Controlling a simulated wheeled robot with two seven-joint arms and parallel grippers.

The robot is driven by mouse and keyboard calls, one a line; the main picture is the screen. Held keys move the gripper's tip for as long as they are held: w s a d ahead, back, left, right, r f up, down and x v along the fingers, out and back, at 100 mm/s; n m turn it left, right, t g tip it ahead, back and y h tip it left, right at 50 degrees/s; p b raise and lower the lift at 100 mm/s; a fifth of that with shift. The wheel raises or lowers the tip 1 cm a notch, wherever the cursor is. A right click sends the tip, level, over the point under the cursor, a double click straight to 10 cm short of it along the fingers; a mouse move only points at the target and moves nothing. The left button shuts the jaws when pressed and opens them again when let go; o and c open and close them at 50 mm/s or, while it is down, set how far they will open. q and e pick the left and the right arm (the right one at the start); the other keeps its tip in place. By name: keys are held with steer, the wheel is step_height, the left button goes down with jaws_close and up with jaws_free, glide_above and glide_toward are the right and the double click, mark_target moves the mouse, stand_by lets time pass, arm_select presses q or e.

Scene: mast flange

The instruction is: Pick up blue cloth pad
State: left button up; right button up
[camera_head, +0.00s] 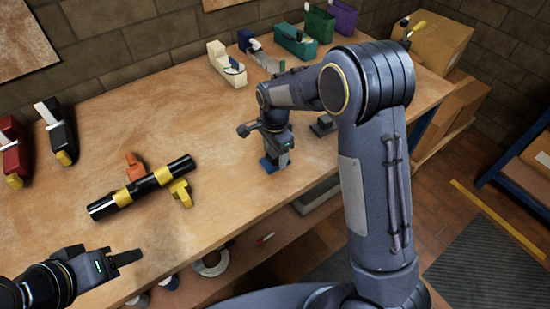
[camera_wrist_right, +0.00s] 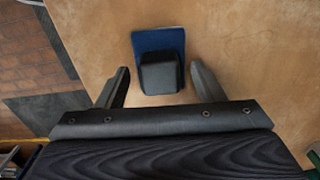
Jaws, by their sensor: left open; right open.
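The blue cloth pad (camera_head: 268,165) lies flat on the wooden workbench, under my right gripper (camera_head: 276,152). In the right wrist view the blue pad (camera_wrist_right: 158,38) shows with a dark block (camera_wrist_right: 159,75) on it. My right gripper (camera_wrist_right: 159,70) is open, with one finger on each side of the dark block and a gap on both sides. The block hides part of the pad. My left gripper (camera_head: 125,258) is open and empty over the bench's front left, apart from the pad.
A black tube with yellow bands (camera_head: 142,187) lies left of the pad, by an orange piece (camera_head: 134,166). A dark block (camera_head: 323,126) stands right of the pad. Several tools and bins line the back. The front edge is close to the pad.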

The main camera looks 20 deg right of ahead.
steer(key=shift+f, duration=0.35)
steer(key=shift+c, duration=0.4)
steer(key=c, duration=1)
steer(key=shift+r, duration=0.1)
steer(key=shift+r, duration=0.45)
step_height(320, 180, up, 2)
steer(key=shift+r, duration=0.25)
steer(key=s+r, duration=0.3)
steer(key=s, duration=0.1)
steer(key=s+a+r, duration=0.1)
steer(key=s+r, duration=0.2)
steer(key=s, duration=0.2)
steer(key=s+a+r+b, duration=0.1)
steer(key=s+r, duration=0.2)
steer(key=s, duration=0.2)
steer(key=shift+a+r, duration=0.1)
steer(key=shift+r, duration=0.15)
